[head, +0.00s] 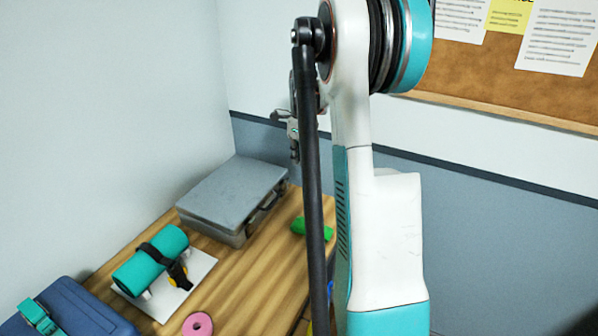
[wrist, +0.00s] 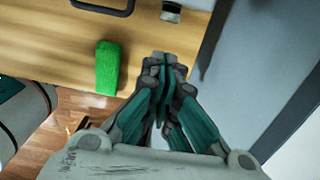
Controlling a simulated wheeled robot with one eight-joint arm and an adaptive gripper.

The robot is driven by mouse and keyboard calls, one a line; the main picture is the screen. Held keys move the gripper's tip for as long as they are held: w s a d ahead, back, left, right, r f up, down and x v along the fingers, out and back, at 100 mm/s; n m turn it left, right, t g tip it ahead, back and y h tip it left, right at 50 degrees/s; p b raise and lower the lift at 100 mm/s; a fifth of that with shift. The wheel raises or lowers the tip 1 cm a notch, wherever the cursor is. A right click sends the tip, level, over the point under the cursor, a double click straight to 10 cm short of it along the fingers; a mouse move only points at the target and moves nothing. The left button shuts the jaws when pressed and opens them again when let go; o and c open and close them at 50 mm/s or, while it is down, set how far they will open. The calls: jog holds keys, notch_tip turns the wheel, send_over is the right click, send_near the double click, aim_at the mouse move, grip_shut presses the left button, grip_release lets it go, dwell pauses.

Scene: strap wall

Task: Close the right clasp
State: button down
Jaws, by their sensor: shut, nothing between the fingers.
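A grey case (head: 232,193) lies shut-lidded on the wooden table in the head view, its front with a dark handle facing right. In the wrist view the handle (wrist: 103,6) shows at the top edge. A small pale and dark clasp (wrist: 171,12) sits right of the handle, cut by the top edge; I cannot tell whether it is open or closed. My gripper (wrist: 164,66) is shut and empty, apart from the clasp and below it in the wrist view. In the head view my arm partly hides the gripper.
A green block (wrist: 107,68) lies on the table (wrist: 50,45) left of my gripper. A teal roll with a black strap (head: 150,258), a pink ring (head: 198,324) and a blue case (head: 75,308) are nearer. A wall closes the right side.

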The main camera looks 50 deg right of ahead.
jog(key=shift+r, duration=2.1)
